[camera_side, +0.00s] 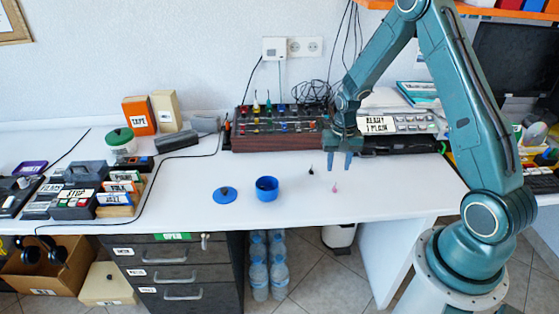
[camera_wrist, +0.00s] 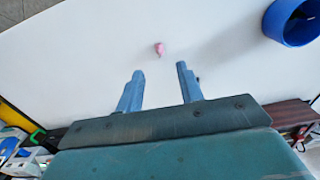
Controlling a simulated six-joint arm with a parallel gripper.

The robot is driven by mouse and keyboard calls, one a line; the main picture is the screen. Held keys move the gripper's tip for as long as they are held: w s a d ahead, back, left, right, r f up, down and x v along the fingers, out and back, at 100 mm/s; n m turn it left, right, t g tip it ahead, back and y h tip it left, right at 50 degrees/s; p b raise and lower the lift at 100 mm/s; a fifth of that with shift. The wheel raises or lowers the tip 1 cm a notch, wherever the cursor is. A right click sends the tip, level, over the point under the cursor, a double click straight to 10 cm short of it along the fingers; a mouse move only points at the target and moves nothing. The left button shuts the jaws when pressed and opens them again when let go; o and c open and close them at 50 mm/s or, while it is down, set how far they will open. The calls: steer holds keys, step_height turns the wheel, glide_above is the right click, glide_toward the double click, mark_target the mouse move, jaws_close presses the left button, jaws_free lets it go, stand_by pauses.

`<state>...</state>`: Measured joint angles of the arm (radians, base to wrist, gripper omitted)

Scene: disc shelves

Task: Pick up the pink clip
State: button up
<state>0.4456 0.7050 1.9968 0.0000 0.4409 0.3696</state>
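The pink clip (camera_side: 334,188) lies on the white table, right of the blue cup, and is small in the side view. In the wrist view the pink clip (camera_wrist: 159,49) lies ahead of my fingertips, slightly left of the middle between them. My gripper (camera_side: 341,166) hangs above the table with its fingers pointing down. In the wrist view my gripper (camera_wrist: 159,70) has its two blue fingers apart with nothing between them. A small black clip (camera_side: 311,170) lies on the table left of my gripper; I cannot make it out clearly in the wrist view.
A blue cup (camera_side: 267,189) stands open left of the clips, with its blue lid (camera_side: 225,195) beside it. A dark red rack (camera_side: 278,134) with several knobs stands behind. The table around the clip is clear.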

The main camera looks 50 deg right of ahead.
mark_target(335, 187)
steer(key=shift+f, duration=1.7)
steer(key=shift+f, duration=0.15)
steer(key=shift+d+f, duration=0.1)
steer(key=shift+f, duration=2.35)
jaws_close()
